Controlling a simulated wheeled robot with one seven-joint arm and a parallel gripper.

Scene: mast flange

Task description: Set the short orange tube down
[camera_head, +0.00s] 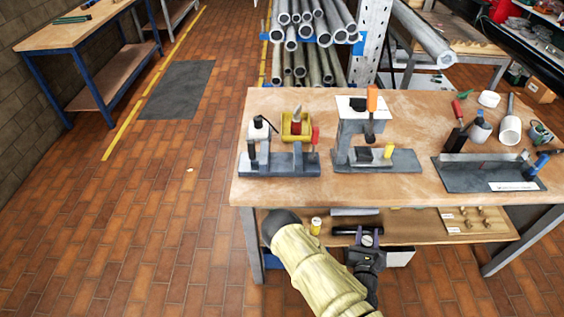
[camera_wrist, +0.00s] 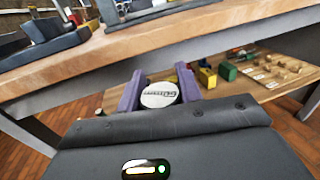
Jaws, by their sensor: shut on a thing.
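My gripper (camera_head: 368,238) is in front of the workbench, below the tabletop's front edge and by the lower shelf. In the wrist view its two purple fingers (camera_wrist: 159,92) are shut on a round, white-faced object (camera_wrist: 160,96) with dark lettering. I see mainly its end face, so I cannot tell whether it is the short orange tube; no orange shows on it. An upright orange piece (camera_head: 372,98) stands at the top of the middle fixture on the bench.
The wooden tabletop (camera_head: 400,187) carries several grey fixtures and a yellow bin (camera_head: 296,127). The lower shelf (camera_head: 440,236) holds a small yellow container (camera_head: 316,226) and a board with brass pegs (camera_head: 475,218). Tabletop strips between the fixtures and along the front are clear.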

